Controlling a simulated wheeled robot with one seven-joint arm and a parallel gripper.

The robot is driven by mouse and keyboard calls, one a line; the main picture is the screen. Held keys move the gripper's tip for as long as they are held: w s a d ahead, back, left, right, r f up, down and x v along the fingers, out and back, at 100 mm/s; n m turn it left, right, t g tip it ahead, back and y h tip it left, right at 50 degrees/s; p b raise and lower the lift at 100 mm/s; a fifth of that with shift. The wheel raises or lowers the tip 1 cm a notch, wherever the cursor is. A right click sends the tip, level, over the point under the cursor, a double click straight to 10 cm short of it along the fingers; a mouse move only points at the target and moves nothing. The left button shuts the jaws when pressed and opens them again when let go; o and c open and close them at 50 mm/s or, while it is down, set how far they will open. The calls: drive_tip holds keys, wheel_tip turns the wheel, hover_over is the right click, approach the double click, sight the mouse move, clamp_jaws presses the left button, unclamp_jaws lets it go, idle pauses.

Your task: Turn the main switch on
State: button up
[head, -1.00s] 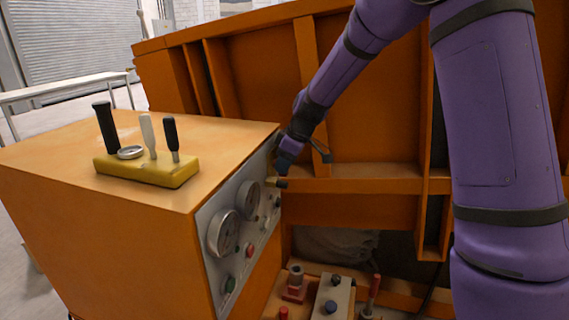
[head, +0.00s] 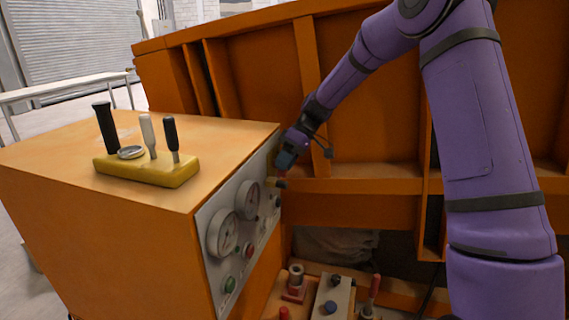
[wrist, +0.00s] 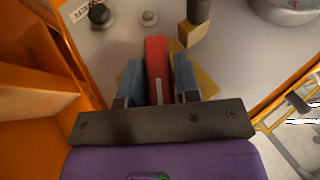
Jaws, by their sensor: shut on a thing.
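The main switch, a red handle (wrist: 157,70) on a yellow plate (wrist: 207,84), shows in the wrist view on the grey panel. My gripper (wrist: 158,78) has its two blue fingers on either side of the red handle and is shut on it. The handle points roughly up and down in the wrist view. In the head view my gripper (head: 284,160) is at the far upper end of the control panel (head: 237,256), and I cannot make out the red handle there.
A brass-coloured block with a black handle (wrist: 190,33) is close to the right finger. A black knob (wrist: 100,14) and a gauge (wrist: 285,8) are nearby. In the head view, a yellow block with levers (head: 147,170) stands on the orange cabinet (head: 110,230). An orange ribbed wall (head: 365,130) rises behind.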

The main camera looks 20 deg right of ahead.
drive_tip(key=g+y, duration=0.1)
drive_tip(key=g, duration=0.1)
drive_tip(key=m+g+y, duration=0.1)
drive_tip(key=y, duration=0.1)
drive_tip(key=shift+w+d+f+g+y, duration=0.2)
drive_tip(key=shift+g+y, duration=0.1)
drive_tip(key=shift+g, duration=0.1)
drive_tip(key=m+g+y, duration=0.2)
drive_tip(key=g+y, duration=0.1)
drive_tip(key=y, duration=0.1)
drive_tip(key=shift+a+f, duration=0.1)
drive_tip(key=shift+f, duration=0.05)
drive_tip(key=shift+g+y, duration=0.3)
drive_tip(key=o, duration=0.8)
